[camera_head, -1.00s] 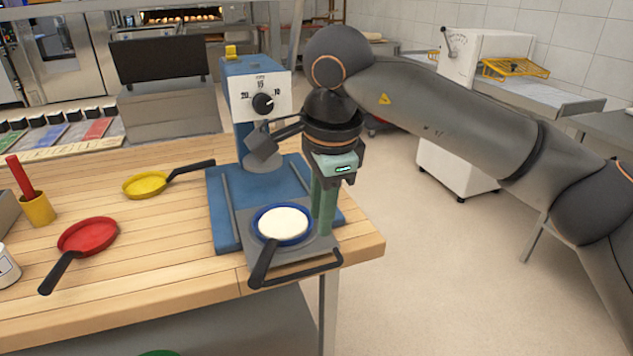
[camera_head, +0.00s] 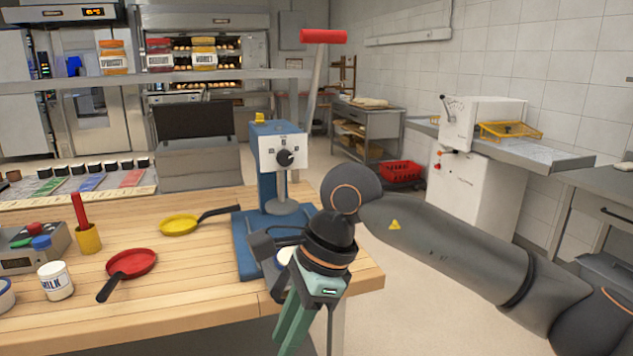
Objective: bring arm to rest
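My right arm (camera_head: 450,250) comes in from the right, its elbow low over the floor. My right gripper (camera_head: 288,345) has green fingers that point down at the front edge of the wooden table (camera_head: 190,280). The fingers overlap in the picture, so their gap does not show clearly. I see nothing held between them. My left gripper is not in view.
A blue press (camera_head: 278,150) with a dial stands behind my gripper; the blue pan at its base is mostly hidden. A yellow pan (camera_head: 180,224), a red pan (camera_head: 132,262) and a milk jar (camera_head: 56,281) are on the table. Open floor (camera_head: 400,320) lies to its right.

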